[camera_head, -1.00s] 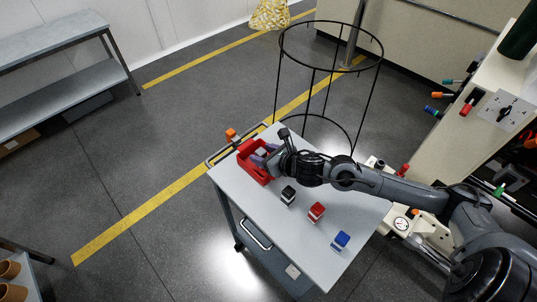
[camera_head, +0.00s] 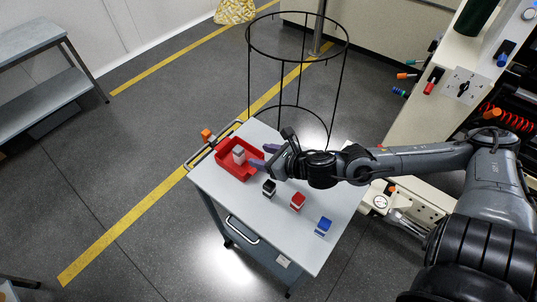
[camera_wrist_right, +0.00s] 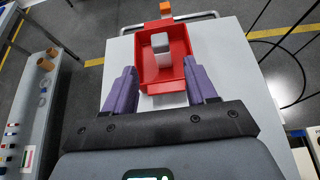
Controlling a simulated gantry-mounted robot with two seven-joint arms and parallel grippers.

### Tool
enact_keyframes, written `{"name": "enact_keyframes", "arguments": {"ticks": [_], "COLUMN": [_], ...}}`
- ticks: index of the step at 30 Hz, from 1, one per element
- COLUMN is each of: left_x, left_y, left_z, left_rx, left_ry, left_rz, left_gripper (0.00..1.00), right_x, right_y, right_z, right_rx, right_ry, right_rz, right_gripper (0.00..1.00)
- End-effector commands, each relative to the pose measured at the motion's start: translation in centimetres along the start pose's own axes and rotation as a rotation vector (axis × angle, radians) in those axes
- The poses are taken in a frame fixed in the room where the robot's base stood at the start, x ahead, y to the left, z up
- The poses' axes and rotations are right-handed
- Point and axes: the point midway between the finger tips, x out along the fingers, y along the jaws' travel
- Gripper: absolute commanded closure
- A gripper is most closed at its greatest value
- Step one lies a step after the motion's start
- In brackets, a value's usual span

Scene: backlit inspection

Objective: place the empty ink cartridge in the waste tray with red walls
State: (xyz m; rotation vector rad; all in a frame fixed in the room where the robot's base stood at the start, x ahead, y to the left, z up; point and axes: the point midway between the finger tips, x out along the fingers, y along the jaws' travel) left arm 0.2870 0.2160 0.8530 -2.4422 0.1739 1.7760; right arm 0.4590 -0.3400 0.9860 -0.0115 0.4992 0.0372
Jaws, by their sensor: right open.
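The red-walled waste tray (camera_head: 221,156) lies at the far left corner of the cart top. A pale grey and white cartridge (camera_head: 239,154) is inside it, apart from the walls as far as I can see. It also shows in the right wrist view (camera_wrist_right: 161,43), inside the red tray (camera_wrist_right: 180,50). My right gripper (camera_head: 264,156) is open and empty, its purple fingers at the tray's right side. In the wrist view the open fingers (camera_wrist_right: 160,72) are spread on either side of the tray's near end. My left gripper is not in view.
Black (camera_head: 269,188), red (camera_head: 298,201) and blue (camera_head: 323,226) cartridges stand in a row on the grey cart top (camera_head: 265,220). An orange object (camera_head: 206,134) is by the cart handle. A black wire hoop frame (camera_head: 296,105) stands behind the cart.

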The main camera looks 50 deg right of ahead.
Motion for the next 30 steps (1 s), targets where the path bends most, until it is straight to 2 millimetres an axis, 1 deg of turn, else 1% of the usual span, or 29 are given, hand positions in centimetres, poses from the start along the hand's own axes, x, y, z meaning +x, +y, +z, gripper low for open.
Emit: {"name": "enact_keyframes", "arguments": {"ticks": [3, 10, 27, 30], "left_x": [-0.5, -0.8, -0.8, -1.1], "left_y": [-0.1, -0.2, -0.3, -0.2], "left_z": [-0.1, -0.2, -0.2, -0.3], "left_rx": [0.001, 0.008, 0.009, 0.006], "left_ry": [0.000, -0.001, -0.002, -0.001], "left_rz": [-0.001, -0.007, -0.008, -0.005], "left_gripper": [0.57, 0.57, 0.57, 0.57], "right_x": [-0.8, -1.6, -1.8, -1.9], "right_y": [0.0, 0.0, 0.0, 0.0], "right_z": [0.0, 0.0, 0.1, 0.3], "right_rx": [0.001, 0.000, 0.000, 0.000], "right_ry": [0.003, 0.001, -0.001, -0.001], "right_rz": [0.001, 0.001, 0.000, 0.000], "right_gripper": [0.43, 0.43, 0.43, 0.43]}}
